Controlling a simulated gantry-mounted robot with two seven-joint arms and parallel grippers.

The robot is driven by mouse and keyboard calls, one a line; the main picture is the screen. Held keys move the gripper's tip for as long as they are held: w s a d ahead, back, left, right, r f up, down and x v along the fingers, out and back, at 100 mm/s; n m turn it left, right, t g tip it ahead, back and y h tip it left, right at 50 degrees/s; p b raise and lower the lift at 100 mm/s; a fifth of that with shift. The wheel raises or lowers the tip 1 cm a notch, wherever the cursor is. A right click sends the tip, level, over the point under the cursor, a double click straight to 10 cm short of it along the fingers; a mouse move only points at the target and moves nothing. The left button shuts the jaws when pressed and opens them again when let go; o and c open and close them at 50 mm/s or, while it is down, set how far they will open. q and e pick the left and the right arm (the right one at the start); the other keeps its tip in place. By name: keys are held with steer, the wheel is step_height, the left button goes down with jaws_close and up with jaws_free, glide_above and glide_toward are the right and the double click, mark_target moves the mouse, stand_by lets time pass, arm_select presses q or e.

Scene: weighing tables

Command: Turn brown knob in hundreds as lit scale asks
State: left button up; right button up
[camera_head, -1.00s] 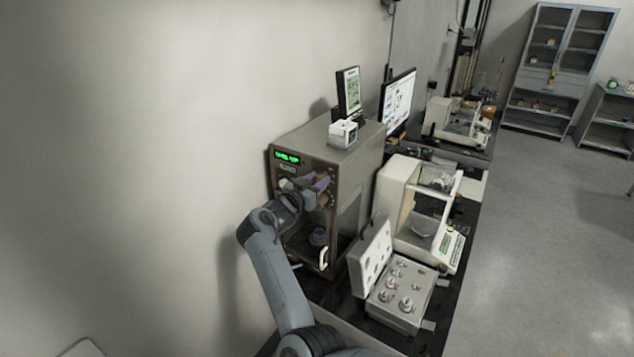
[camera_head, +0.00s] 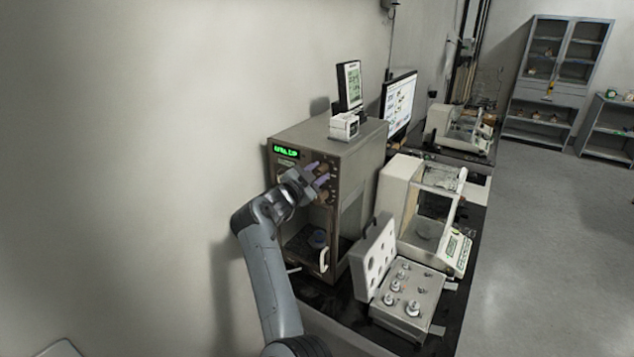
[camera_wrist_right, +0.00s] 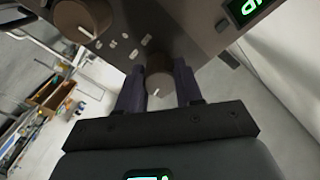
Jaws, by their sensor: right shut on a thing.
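The lit scale is the brown-grey cabinet balance (camera_head: 353,165) on the near table. Its green display (camera_head: 286,152) is lit at the top left of its front; I cannot read it surely. My right gripper (camera_head: 318,174) is at the scale's upper front, and its purple fingers cover part of the knobs there. In the right wrist view, a brown knob (camera_wrist_right: 158,84) with a pale pointer mark sits between the two fingers of the right gripper, which is shut on it. Another, larger brown knob (camera_wrist_right: 80,22) is beside it, free. My left gripper is not in view.
A small device (camera_head: 344,126) stands on top of the scale. A white balance (camera_head: 397,190) and an open weight box (camera_head: 408,300) are to its right. The scale's lower chamber (camera_head: 305,245) is open at the front. A wall is close on the left.

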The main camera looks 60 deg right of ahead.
steer(key=shift+m+b, duration=0.3)
steer(key=shift+m, duration=0.1)
steer(key=o, duration=1)
steer(key=shift+o, duration=0.2)
steer(key=a+b, duration=0.1)
steer(key=a, duration=1)
